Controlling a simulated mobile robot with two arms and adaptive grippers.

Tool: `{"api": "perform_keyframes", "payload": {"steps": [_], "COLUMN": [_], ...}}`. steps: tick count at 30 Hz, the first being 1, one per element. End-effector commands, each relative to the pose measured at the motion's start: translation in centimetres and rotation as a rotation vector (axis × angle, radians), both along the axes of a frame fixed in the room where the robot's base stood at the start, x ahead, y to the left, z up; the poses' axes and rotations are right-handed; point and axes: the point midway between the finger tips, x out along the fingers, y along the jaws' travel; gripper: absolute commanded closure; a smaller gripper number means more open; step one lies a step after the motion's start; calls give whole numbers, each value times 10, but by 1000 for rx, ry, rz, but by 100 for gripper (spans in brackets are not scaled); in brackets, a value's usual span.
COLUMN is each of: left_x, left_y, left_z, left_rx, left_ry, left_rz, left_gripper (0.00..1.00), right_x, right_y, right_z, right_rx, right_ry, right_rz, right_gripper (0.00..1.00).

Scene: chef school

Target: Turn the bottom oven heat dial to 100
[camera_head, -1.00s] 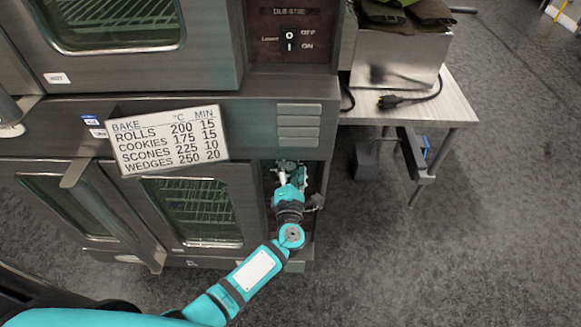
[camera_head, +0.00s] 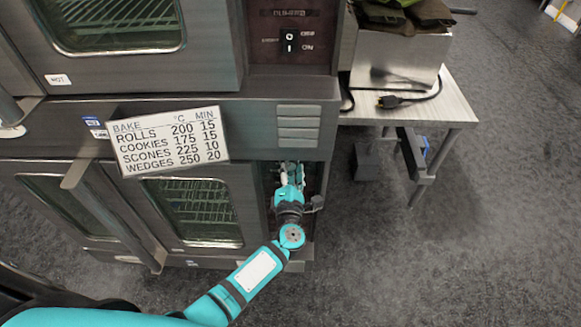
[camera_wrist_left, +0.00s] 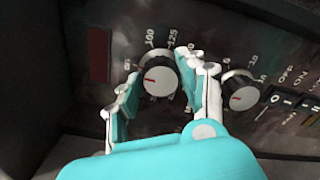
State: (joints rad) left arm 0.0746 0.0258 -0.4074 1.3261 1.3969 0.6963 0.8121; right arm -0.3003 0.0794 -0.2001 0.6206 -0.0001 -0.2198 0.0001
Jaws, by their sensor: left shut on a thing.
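The bottom oven heat dial (camera_wrist_left: 159,76) is a round black knob with a silver rim and a short red mark. In the left wrist view, the mark points to the picture's left, and printed 100 and 125 show above the knob. My left gripper (camera_wrist_left: 160,80) is shut on this dial, with one finger on each side of it. In the head view, my left gripper (camera_head: 290,169) is at the narrow control panel right of the lower oven door, and it hides the dial there. My right gripper is not in view.
A second dial (camera_wrist_left: 239,90) and rocker switches (camera_wrist_left: 285,100) sit right of the gripped dial. A bake chart (camera_head: 168,142) hangs above the lower oven door (camera_head: 195,208). A side table (camera_head: 445,105) stands right of the oven, with open floor beyond.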

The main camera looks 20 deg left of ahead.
Motion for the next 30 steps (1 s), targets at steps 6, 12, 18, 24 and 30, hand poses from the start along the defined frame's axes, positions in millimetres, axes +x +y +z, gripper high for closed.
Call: {"api": "perform_keyframes", "payload": {"steps": [6,12,18,24,30], "left_x": [-1,-1,-1,-1,-1], "left_y": [-1,-1,-1,-1,-1], "left_z": [1,0,-1,-2,-3], "left_rx": [140,318,501,668,800], "left_ry": [45,97,149,196,234], "left_rz": [1,1,-1,-1,-1], "left_gripper": [92,92,92,92,92], "right_x": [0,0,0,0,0], "right_y": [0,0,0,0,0], "right_z": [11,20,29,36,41], "right_rx": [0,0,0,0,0], "right_ry": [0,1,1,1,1], "right_rz": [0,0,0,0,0], "right_gripper": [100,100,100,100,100]}}
